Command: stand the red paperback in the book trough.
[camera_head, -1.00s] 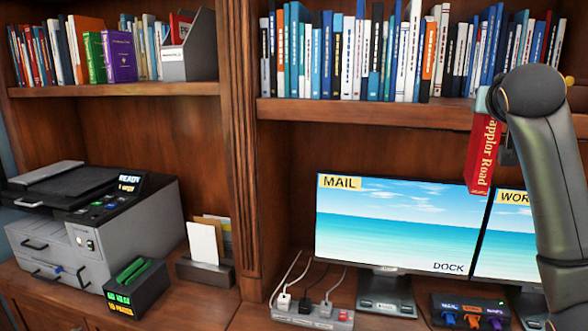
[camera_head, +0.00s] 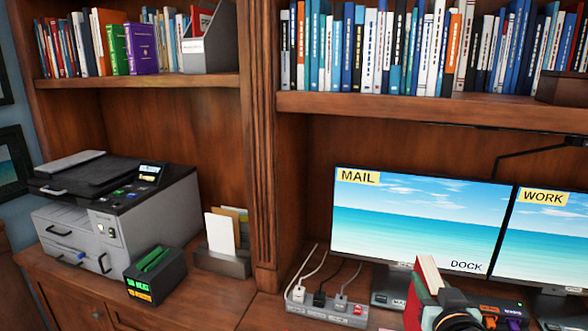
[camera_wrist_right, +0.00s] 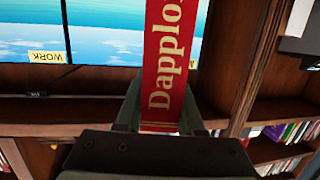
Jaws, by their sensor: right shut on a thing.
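The red paperback (camera_head: 413,308) is low at the right of centre in the head view, in front of the monitors, with its cream page edge showing. In the right wrist view its red spine (camera_wrist_right: 163,60) stands up, lettered "Dapplo…", the rest cut off. My right gripper (camera_wrist_right: 165,118) is shut on it, one finger on each side near one end. My left gripper is out of view. A brown wooden box-like piece (camera_head: 562,88) sits on the upper shelf at the far right edge; I cannot tell whether it is the book trough.
The MAIL monitor (camera_head: 420,220) and WORK monitor (camera_head: 545,240) stand behind the book. A power strip (camera_head: 325,308) with cables lies left of it. A printer (camera_head: 120,205), a green-topped box (camera_head: 155,275) and a letter holder (camera_head: 222,262) fill the left. Books crowd the upper shelves.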

